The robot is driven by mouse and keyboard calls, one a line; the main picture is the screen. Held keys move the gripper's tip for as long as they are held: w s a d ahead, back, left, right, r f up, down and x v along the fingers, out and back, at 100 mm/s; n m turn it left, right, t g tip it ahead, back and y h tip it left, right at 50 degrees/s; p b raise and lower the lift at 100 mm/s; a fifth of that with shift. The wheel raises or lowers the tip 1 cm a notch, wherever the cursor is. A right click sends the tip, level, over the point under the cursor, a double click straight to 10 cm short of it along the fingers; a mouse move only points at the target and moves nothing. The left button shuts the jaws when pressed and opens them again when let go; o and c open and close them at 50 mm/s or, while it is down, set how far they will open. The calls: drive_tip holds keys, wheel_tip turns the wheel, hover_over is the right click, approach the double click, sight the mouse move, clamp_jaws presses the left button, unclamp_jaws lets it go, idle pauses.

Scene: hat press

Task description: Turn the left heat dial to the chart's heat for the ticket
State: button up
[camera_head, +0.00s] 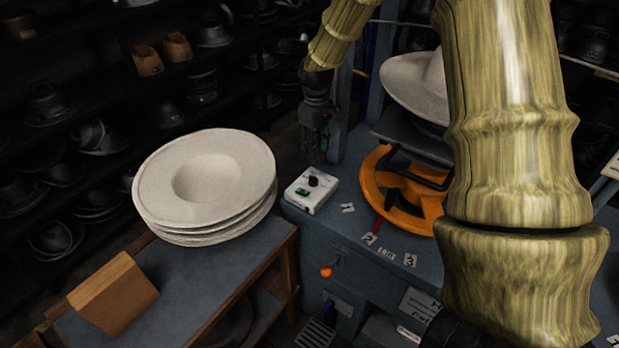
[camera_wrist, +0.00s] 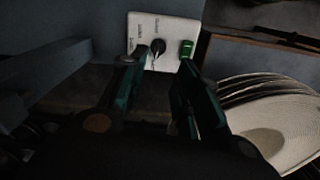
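A white control box (camera_head: 303,203) with a black dial (camera_head: 313,181) and a green part (camera_head: 302,192) sits on the left corner of the blue press bench. In the wrist view the dial (camera_wrist: 158,46) shows a pale pointer line, with small labels too blurred to read. The green part (camera_wrist: 186,49) is right of it. My gripper (camera_head: 318,142) hangs above and behind the box, apart from it. In the wrist view my gripper (camera_wrist: 160,70) is open and empty, its fingers on either side below the dial. I cannot make out the chart's or ticket's text.
An orange wheel (camera_head: 376,185) stands right of the box, near number tags (camera_head: 368,239). A stack of pale hats (camera_head: 160,190) lies on the left table with a wooden block (camera_head: 117,295). A pale hat (camera_head: 405,80) sits on the press. Dark shelves fill the back left.

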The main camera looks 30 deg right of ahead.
sight(314, 177)
drive_tip(key=shift+w+f+p, duration=0.2)
drive_tip(key=shift+f+p, duration=0.35)
drive_tip(key=shift+f, duration=2.6)
drive_tip(key=shift+w+f+p, duration=0.15)
drive_tip(key=shift+f+p, duration=0.35)
drive_tip(key=shift+f, duration=2.65)
drive_tip(key=shift+c, duration=0.4)
clamp_jaws()
